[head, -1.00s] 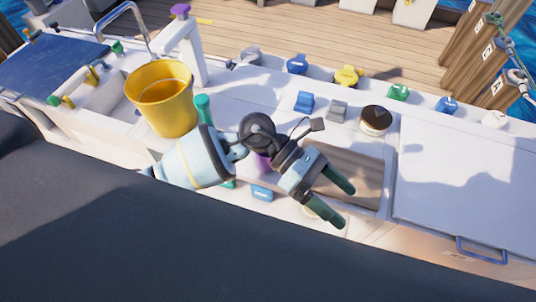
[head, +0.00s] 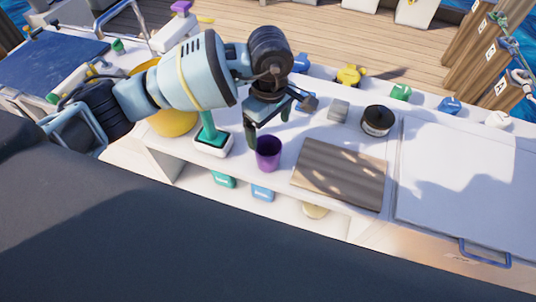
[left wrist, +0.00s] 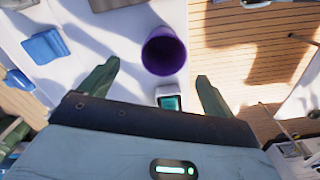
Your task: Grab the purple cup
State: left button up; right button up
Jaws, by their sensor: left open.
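The purple cup (head: 268,153) stands upright on the white counter, left of a brown wooden board. My left gripper (head: 268,126) is open above and just behind the cup, its dark green fingers pointing down. In the left wrist view the cup (left wrist: 165,52) shows from above, beyond the fingertips and roughly between them. The jaws hold nothing, and I see no contact with the cup. My right gripper is not in view.
A green-handled tool on a white base (head: 212,143) stands just left of the cup. A yellow bucket (head: 172,122) is partly hidden behind my left arm. The wooden board (head: 340,172) lies right of the cup, and a dark round tin (head: 377,120) stands behind the board.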

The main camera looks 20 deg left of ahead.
aim_at(268, 144)
pick_arm(q)
jog(key=shift+s+f+p, duration=0.15)
jog(key=shift+f, duration=1.5)
jog(key=shift+s+f+p, duration=0.1)
jog(key=shift+f+p, duration=0.05)
jog(key=shift+f, duration=1.5)
jog(key=c, duration=1.3)
